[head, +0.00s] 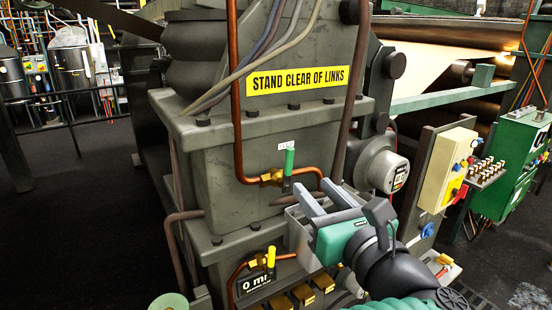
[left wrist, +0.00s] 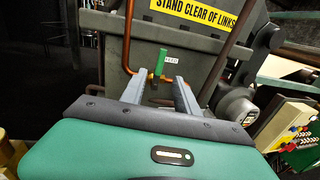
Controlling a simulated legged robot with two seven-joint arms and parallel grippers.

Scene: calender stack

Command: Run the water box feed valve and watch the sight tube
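The valve has a brass body (head: 270,177) and an upright green handle (head: 289,160), set on copper pipe across the grey housing. In the left wrist view the handle (left wrist: 163,61) shows beyond the gap between the fingertips (left wrist: 158,79); I see no clear contact. I cannot pick out a sight tube. My right gripper is not in view.
A second valve with a yellow handle (head: 271,257) sits lower, above a dark display (head: 256,283) and brass blocks. A vertical copper pipe (head: 236,90) runs left of the green handle. A round gauge (head: 387,170) and yellow control box (head: 449,168) stand right. Dark floor lies left.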

